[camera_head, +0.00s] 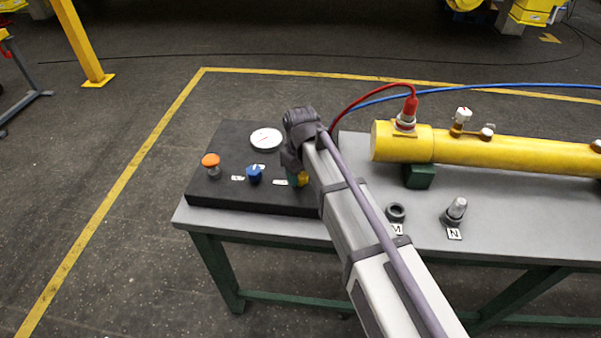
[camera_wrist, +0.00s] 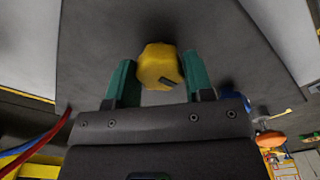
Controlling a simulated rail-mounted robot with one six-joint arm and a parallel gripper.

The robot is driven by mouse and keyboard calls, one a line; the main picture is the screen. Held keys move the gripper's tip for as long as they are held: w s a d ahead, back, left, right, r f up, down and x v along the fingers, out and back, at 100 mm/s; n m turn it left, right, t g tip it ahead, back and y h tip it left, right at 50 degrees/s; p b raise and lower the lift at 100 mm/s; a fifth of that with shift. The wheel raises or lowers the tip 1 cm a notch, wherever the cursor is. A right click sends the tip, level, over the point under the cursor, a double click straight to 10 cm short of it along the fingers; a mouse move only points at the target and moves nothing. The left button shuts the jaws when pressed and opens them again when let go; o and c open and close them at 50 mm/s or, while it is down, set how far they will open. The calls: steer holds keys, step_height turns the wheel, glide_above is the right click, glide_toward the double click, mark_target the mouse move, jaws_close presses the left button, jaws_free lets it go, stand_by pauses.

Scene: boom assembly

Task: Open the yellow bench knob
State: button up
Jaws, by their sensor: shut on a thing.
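The yellow bench knob (camera_wrist: 158,66) sits on the black panel (camera_wrist: 95,45), between the two green fingers of my gripper (camera_wrist: 160,82) in the wrist view. A short dark mark shows on the knob's face. The fingers are shut on the knob, one on each side. In the head view a bit of the yellow knob (camera_head: 302,178) shows beside my gripper (camera_head: 296,179) at the right part of the panel. My arm hides the rest of the knob there.
A blue knob (camera_head: 254,174), an orange knob (camera_head: 210,161) and a round white gauge (camera_head: 266,139) are on the panel left of my gripper. A yellow cylinder (camera_head: 480,150) with a red hose lies to the right on the grey table (camera_head: 350,145). Parts stand near labels M and N.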

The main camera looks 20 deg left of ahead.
mark_target(301, 174)
steer(key=o, duration=0.9)
step_height(301, 174, up, 11)
steer(key=p, duration=1.1)
steer(key=shift+f, duration=0.1)
steer(key=s+d+m, duration=0.3)
steer(key=d, duration=0.8)
steer(key=s+d+m, duration=0.4)
steer(key=d, duration=0.8)
steer(key=s+d+m, duration=0.3)
steer(key=d+m, duration=0.1)
steer(key=d, duration=0.7)
steer(key=shift+s+d, duration=0.25)
steer(key=shift+d, duration=0.05)
